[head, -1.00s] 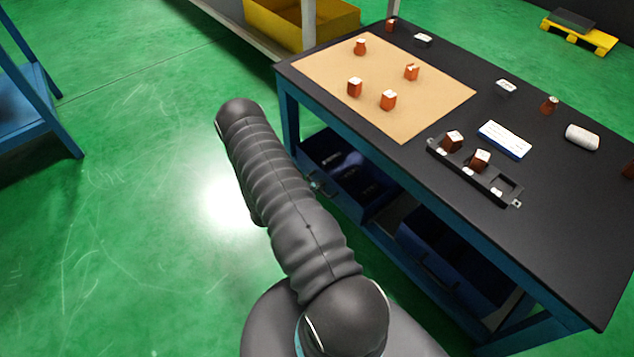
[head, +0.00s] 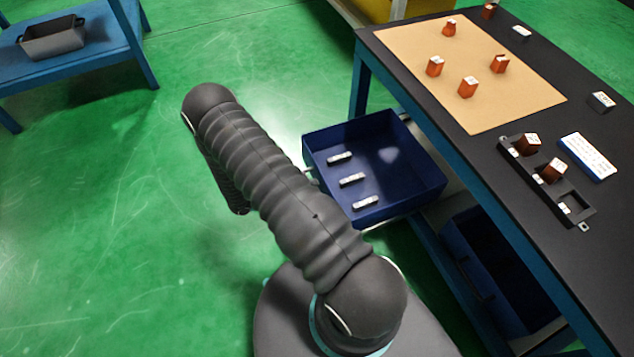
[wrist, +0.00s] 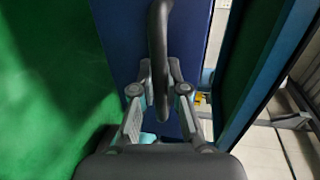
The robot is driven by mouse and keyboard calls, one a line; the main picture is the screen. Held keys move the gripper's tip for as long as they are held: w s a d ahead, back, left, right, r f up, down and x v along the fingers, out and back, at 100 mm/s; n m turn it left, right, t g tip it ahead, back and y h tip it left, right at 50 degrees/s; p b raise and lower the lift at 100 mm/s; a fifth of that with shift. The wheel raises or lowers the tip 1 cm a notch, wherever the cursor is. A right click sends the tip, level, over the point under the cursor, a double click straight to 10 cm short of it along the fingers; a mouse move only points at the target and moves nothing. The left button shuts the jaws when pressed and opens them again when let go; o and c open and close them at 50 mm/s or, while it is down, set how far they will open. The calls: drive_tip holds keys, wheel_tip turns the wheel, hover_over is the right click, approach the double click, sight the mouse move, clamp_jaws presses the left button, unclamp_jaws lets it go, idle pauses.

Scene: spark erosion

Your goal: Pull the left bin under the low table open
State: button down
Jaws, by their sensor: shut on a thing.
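The left bin (head: 400,150) is a dark blue drawer-like box, pulled well out from under the low table (head: 480,165) in the head view. Several small grey-and-white pieces lie on its floor. In the wrist view my gripper (wrist: 160,88) is shut on the bin's dark bar handle (wrist: 158,40), in front of the blue bin front (wrist: 125,40). In the head view my arm hides the gripper and most of the handle. The right bin (head: 490,270) is also dark blue and sits under the table top.
Orange-brown parts stand on a tan mat (head: 500,105) on the table, beside a black tray (head: 575,205) and a white-and-blue card (head: 588,157). A blue shelf (head: 100,45) with a grey bin (head: 52,38) stands at upper left. Green floor is clear on the left.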

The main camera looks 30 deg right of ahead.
drive_tip(key=shift+w+a, duration=0.15)
drive_tip(key=shift+a, duration=0.3)
drive_tip(key=c, duration=1.2)
unclamp_jaws()
drive_tip(key=shift+a, duration=0.1)
drive_tip(key=v, duration=1.1)
drive_tip(key=shift+a+r, duration=0.1)
drive_tip(key=shift+a, duration=0.3)
